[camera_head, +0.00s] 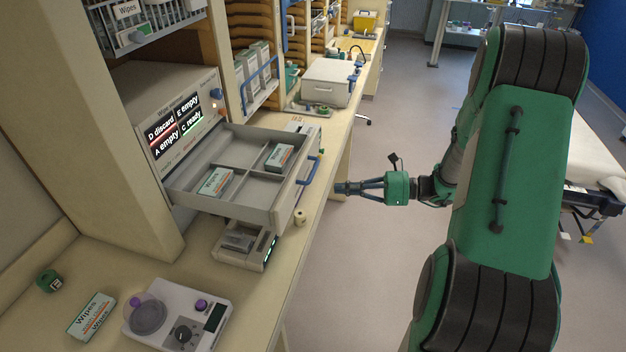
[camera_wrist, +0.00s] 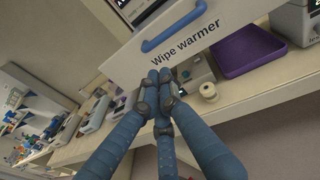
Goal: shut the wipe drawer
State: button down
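The wipe drawer (camera_head: 290,192) is pulled out of the wipe warmer (camera_head: 143,88) over the counter. Its grey inside has dividers; one wipes pack (camera_head: 215,181) lies near the left and another (camera_head: 279,157) near the back right. The blue handle (camera_head: 312,168) is on the drawer front. In the wrist view the drawer front (camera_wrist: 225,25) reads "Wipe warmer", with the handle (camera_wrist: 172,26) above the fingertips. My gripper (camera_head: 340,188) is just right of the drawer front, pointing at it. Its fingers (camera_wrist: 160,78) are together and empty; contact with the front cannot be told.
A small device (camera_head: 243,247) and a spool (camera_head: 299,217) stand under and beside the drawer. A scale (camera_head: 180,316), a wipes box (camera_head: 92,317) and a green roll (camera_head: 48,281) are on the near counter. Open floor lies right of the counter edge.

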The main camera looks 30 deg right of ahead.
aim_at(211, 160)
jog(key=d+f+m+t, duration=0.2)
jog(key=d, duration=0.3)
jog(key=shift+w+d+f+m+t+h, duration=0.15)
jog(key=shift+d+f+m+t+h, duration=0.15)
jog(key=shift+m, duration=0.1)
jog(key=shift+w+a, duration=0.1)
jog(key=shift+a, duration=0.05)
jog(key=b+x, duration=0.2)
jog(key=x, duration=1.1)
jog(key=shift+w+a, duration=0.2)
jog(key=shift+a, duration=0.05)
jog(key=shift+w, duration=0.1)
jog(key=p+x, duration=0.1)
jog(key=x, duration=3.3)
jog(key=shift+w+a+f, duration=0.15)
jog(key=shift+a+f, duration=0.05)
jog(key=shift+w+a+r, duration=0.15)
jog(key=shift+w+a, duration=0.05)
